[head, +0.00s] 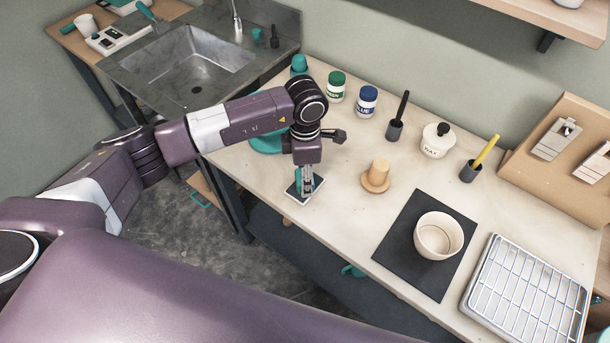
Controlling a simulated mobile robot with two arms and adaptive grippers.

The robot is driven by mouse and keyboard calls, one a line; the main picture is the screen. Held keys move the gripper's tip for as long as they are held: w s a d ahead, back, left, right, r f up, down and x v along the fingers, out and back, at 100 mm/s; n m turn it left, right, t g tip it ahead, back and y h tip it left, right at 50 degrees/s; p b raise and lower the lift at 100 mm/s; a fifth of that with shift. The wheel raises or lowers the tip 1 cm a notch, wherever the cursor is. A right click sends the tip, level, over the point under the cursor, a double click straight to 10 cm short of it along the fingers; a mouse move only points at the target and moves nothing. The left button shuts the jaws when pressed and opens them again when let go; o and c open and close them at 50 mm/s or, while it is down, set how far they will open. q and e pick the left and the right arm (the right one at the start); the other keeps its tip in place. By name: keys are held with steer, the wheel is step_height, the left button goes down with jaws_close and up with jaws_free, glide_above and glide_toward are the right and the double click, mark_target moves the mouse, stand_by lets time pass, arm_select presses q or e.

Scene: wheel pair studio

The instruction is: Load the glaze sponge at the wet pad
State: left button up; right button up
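My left gripper (306,192) points down over a small dark square pad with a pale rim (292,195), which seems to be the wet pad, near the table's front-left edge. A slim teal piece (312,183) shows between the fingers, and the gripper looks shut on it. It seems to be the glaze sponge's handle; its lower end is at the pad, but the fingers hide whether it touches. My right gripper is not in view.
Right of the gripper stands a tan knobbed disc (377,178). A cream bowl (438,236) sits on a black mat (398,243), beside a wire rack (528,293). Jars labelled GREEN (336,87) and BLUE (366,101) stand behind. A teal dish (264,144) is partly behind my arm.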

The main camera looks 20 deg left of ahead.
arm_select(q)
steer(key=shift+r+p, duration=1.65)
steer(key=shift+r, duration=1.75)
steer(key=shift+r, duration=0.15)
